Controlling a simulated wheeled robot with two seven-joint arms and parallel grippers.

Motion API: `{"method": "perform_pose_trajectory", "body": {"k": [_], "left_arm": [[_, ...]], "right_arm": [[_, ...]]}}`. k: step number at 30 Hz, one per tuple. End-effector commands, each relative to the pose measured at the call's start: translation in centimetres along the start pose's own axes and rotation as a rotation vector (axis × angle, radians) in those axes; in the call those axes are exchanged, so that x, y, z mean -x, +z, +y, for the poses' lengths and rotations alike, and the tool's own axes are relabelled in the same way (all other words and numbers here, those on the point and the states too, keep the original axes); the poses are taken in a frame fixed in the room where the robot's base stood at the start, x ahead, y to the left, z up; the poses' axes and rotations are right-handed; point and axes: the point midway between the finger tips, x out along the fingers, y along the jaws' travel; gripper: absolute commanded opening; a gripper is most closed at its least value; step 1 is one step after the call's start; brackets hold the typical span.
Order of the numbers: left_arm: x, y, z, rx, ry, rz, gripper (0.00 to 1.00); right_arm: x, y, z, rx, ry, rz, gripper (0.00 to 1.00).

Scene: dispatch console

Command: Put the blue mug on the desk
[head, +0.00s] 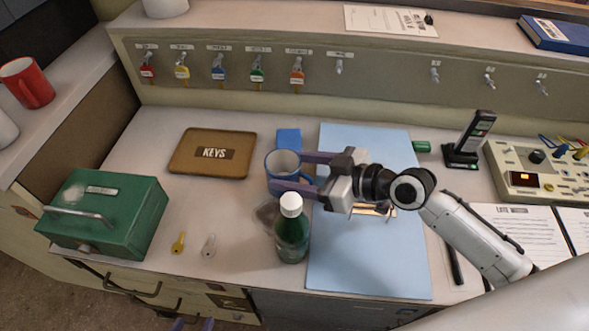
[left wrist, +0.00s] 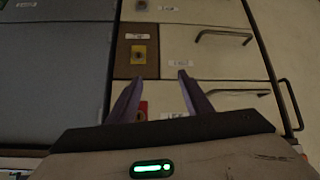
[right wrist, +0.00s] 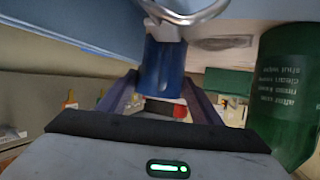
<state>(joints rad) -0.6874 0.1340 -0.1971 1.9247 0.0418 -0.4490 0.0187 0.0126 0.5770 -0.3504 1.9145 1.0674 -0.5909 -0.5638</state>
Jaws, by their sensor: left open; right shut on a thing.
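The blue mug (head: 283,164), light inside, looks upright between the fingers of my right gripper (head: 296,172), which is shut on it. It is over the desk (head: 228,120), by the left edge of the light-blue mat. I cannot tell whether its base touches the desk. In the right wrist view, which looks upside down, the blue mug (right wrist: 163,68) shows between the fingers. My left gripper (head: 192,323) is open and empty, low in front of the desk. In the left wrist view, its fingers (left wrist: 155,95) face the drawer fronts.
A green bottle with a white cap (head: 292,235) stands close in front of the mug. A brown KEYS tray (head: 190,170), a green cash box (head: 120,225) and two loose keys (head: 179,243) lie left. A red mug (head: 27,83) is on the left ledge. A radio stands right (head: 468,140).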

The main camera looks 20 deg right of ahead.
Motion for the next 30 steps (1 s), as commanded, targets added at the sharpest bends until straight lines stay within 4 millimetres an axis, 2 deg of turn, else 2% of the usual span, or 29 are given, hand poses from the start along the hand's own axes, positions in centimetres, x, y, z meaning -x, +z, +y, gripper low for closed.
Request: {"method": "perform_pose_trajectory", "body": {"k": [5, 6, 9, 20, 23, 30], "left_arm": [[-0.2, 0.1, 0.0, 0.0, 0.001, 0.002, 0.46], [-0.1, 0.0, 0.0, 0.0, 0.001, 0.002, 0.46], [-0.1, -0.1, 0.0, 0.0, 0.001, 0.003, 0.46], [0.1, -0.4, 0.0, 0.0, 0.0, 0.005, 0.46], [-0.1, -0.2, 0.0, 0.0, 0.0, 0.005, 0.46], [-0.5, 0.2, -0.1, -0.001, -0.001, 0.003, 0.46]], "right_arm": [[-0.1, 0.1, 0.0, 0.001, 0.001, 0.003, 0.27], [-0.1, 0.2, 0.0, 0.0, 0.0, 0.0, 0.64], [-0.1, 0.2, 0.0, 0.0, 0.0, 0.0, 0.77], [0.2, -0.1, 0.0, 0.0, 0.0, -0.001, 0.77], [1.4, 0.2, 0.0, 0.001, 0.0, -0.003, 0.77], [6.6, 0.3, -0.1, 0.004, -0.003, -0.008, 0.77]]}}
